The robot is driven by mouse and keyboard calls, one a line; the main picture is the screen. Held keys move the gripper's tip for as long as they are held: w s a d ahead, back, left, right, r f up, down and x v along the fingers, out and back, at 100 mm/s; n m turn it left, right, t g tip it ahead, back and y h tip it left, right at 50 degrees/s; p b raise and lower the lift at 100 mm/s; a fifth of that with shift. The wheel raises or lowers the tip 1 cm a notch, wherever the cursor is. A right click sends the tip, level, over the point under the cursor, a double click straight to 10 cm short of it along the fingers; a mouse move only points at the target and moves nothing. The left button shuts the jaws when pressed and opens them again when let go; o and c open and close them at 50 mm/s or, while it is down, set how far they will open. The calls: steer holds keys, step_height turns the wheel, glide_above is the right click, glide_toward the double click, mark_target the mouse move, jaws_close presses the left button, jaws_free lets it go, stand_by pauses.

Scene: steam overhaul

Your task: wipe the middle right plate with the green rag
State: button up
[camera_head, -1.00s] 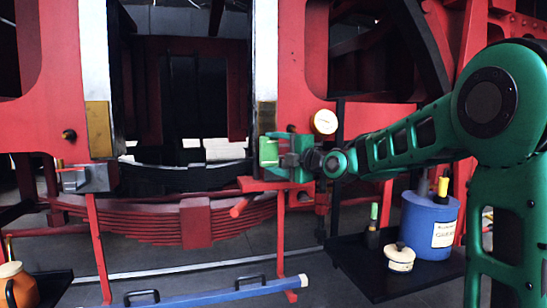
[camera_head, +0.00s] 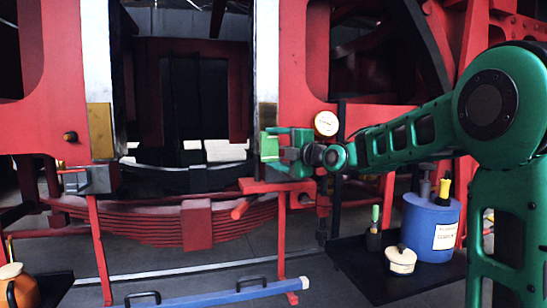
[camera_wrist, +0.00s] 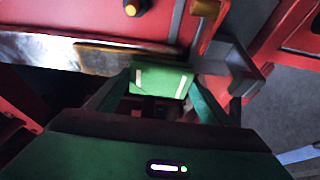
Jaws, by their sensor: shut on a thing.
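The green rag (camera_head: 268,146), a small block-like pad, is held between the fingers of my gripper (camera_head: 284,147). In the wrist view the rag (camera_wrist: 161,80) sits between the two green fingers (camera_wrist: 158,92). The right plate (camera_head: 267,114) is a dull brown-bronze patch on the right upright, below its white stretch. The rag is at the lower end of this plate. In the wrist view the bronze patch (camera_wrist: 103,61) lies beside the rag's upper left. I cannot tell whether they touch.
A brighter brass plate (camera_head: 99,129) is on the left upright. A round gauge (camera_head: 326,123) stands close to my gripper. A grey clamp block (camera_wrist: 235,66) is right of the rag. A blue can (camera_head: 430,226) and a white pot (camera_head: 400,260) stand on a black shelf (camera_head: 375,287).

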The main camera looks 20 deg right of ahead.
steer(key=shift+r, duration=6.95)
steer(key=shift+f, duration=0.1)
steer(key=shift+f, duration=1.95)
steer(key=shift+w+f, duration=0.1)
steer(key=shift+f, duration=5.8)
steer(key=s, duration=0.6)
steer(key=shift+s, duration=1.45)
